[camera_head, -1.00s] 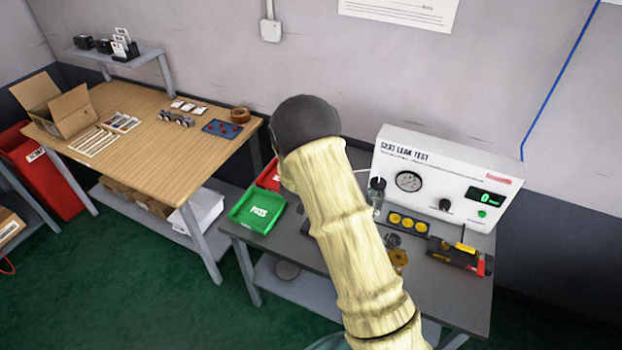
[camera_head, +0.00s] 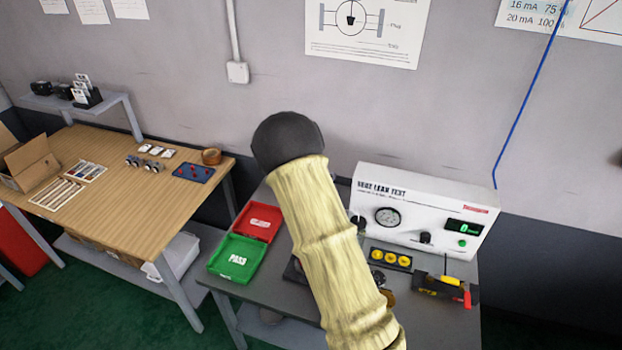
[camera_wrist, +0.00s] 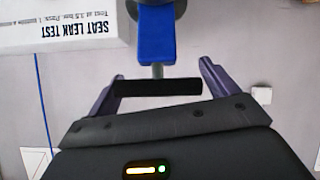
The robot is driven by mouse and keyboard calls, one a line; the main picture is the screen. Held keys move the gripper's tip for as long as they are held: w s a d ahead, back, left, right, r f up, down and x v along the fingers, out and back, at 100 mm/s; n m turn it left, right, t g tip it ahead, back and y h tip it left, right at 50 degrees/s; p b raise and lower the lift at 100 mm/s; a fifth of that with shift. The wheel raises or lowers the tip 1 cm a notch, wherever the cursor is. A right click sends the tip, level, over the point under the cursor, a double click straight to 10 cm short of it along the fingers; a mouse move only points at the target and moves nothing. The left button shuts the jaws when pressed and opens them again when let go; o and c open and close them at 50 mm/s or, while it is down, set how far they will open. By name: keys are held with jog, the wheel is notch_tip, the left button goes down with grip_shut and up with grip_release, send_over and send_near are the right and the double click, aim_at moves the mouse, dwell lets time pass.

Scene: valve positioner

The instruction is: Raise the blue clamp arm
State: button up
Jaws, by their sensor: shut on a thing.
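In the wrist view, the blue clamp arm (camera_wrist: 155,35) is at the top centre, a blue bar joined by a short grey rod to a black crossbar handle (camera_wrist: 158,87). My gripper (camera_wrist: 160,78) has its two purple fingers at either end of this handle and is shut on it. In the head view my own arm covers the middle of the grey bench. The clamp arm and my gripper are hidden there.
The white seat leak test box (camera_head: 425,215) stands at the back of the grey bench. Green (camera_head: 237,258) and red (camera_head: 258,221) trays lie at its left. A tray of yellow caps (camera_head: 390,260) and a yellow-and-red tool (camera_head: 440,288) lie at the right. A wooden table (camera_head: 130,205) stands further left.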

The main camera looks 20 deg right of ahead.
jog(key=shift+s+d+f, duration=0.1)
jog(key=shift+f, duration=0.2)
jog(key=shift+d, duration=0.1)
jog(key=o, duration=1)
jog(key=shift+f, duration=0.1)
jog(key=shift+o, duration=1)
jog(key=shift+w+d+f, duration=0.1)
jog(key=shift+w+d, duration=0.15)
jog(key=shift+s+a+r, duration=0.3)
jog(key=shift+s+a, duration=0.05)
jog(key=shift+a, duration=0.15)
jog(key=b+v, duration=0.2)
jog(key=v, duration=1.4)
jog(key=shift+d+b, duration=0.2)
jog(key=shift+b, duration=0.1)
jog(key=shift+r, duration=0.15)
jog(key=shift+c, duration=0.2)
